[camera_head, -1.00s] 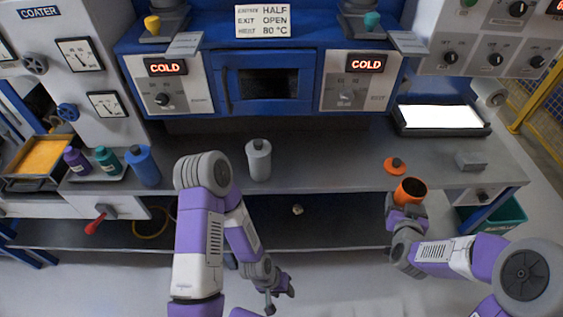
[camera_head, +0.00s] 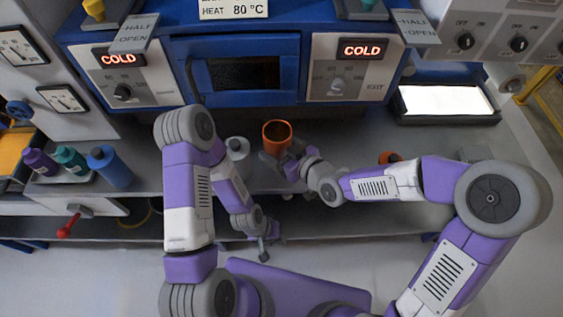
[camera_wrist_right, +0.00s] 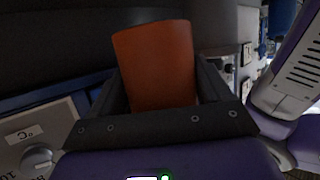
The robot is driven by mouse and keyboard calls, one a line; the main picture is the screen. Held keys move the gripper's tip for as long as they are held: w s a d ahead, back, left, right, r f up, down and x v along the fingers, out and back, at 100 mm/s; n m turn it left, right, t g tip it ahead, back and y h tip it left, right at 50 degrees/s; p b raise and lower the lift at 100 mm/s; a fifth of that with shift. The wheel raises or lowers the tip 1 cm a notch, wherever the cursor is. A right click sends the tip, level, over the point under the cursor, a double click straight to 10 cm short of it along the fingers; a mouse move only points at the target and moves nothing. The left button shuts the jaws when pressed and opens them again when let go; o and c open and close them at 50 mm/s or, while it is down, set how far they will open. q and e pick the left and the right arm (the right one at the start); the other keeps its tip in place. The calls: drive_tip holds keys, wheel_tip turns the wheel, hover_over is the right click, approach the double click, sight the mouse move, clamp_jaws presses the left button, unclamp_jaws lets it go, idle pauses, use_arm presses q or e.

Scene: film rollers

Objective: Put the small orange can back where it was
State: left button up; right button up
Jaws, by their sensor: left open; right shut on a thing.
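The small orange can (camera_head: 277,134) is open at the top and held over the grey bench, left of centre on the right half. My right gripper (camera_head: 283,155) is shut on it; in the right wrist view the can (camera_wrist_right: 157,65) stands between the two dark fingers (camera_wrist_right: 160,95). An orange lid with a dark knob (camera_head: 390,158) lies on the bench to the right, partly hidden by my right arm. My left gripper (camera_head: 263,248) is open and empty, hanging low in front of the bench edge.
A grey bottle (camera_head: 237,147) stands just left of the can, partly hidden by my left arm. A bright light panel (camera_head: 446,101) is at the right. The blue oven (camera_head: 246,75) rises behind the bench.

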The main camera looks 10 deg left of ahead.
wheel_tip(320, 180, down, 6)
drive_tip(key=shift+s+r+b, duration=0.1)
drive_tip(key=shift+b, duration=0.55)
wheel_tip(320, 180, down, 3)
drive_tip(key=shift+r+b, duration=0.1)
drive_tip(key=shift+b, duration=0.25)
drive_tip(key=shift+r, duration=0.1)
drive_tip(key=shift+f, duration=0.2)
drive_tip(key=o, duration=1.4)
drive_tip(key=shift+c, duration=0.2)
